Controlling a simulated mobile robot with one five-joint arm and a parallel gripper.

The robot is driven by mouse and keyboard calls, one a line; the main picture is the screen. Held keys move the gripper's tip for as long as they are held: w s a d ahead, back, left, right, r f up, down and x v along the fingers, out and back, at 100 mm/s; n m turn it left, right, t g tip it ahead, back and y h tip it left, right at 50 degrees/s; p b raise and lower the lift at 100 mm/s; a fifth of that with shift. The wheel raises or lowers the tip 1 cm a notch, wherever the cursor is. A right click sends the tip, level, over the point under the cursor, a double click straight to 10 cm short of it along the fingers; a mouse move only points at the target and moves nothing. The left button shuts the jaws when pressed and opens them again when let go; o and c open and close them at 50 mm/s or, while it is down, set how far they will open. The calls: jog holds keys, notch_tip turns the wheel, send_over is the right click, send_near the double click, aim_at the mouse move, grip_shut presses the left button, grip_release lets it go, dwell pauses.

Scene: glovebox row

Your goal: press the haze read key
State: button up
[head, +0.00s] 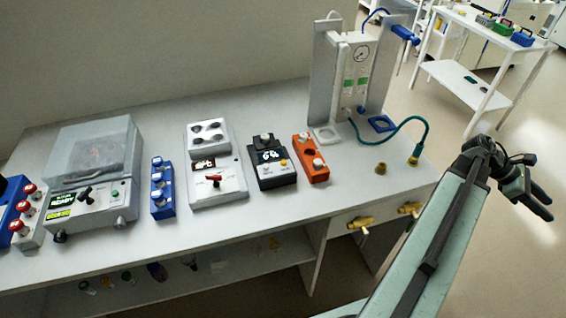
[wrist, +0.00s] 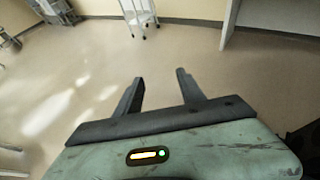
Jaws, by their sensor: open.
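A small black instrument (head: 272,171) with a lit display stands on the bench, right of the middle. It has a white-topped part on its upper end and a small yellow key (head: 284,162) on its front right. No label naming haze is readable, so I cannot confirm that this is the haze read key. My gripper (head: 545,207) is far to the right of it, out past the bench's right end over the floor. In the wrist view its two fingers (wrist: 160,77) are apart with nothing between them. The bench instruments do not show in the wrist view.
A white instrument with a red lever (head: 216,182) stands left of the black one, and an orange vial block (head: 311,160) close on its right. A tall column stand (head: 357,75) with a green hose is behind. Brass taps (head: 361,224) stick out from the bench front.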

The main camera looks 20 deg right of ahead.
grip_shut()
dwell(1.6)
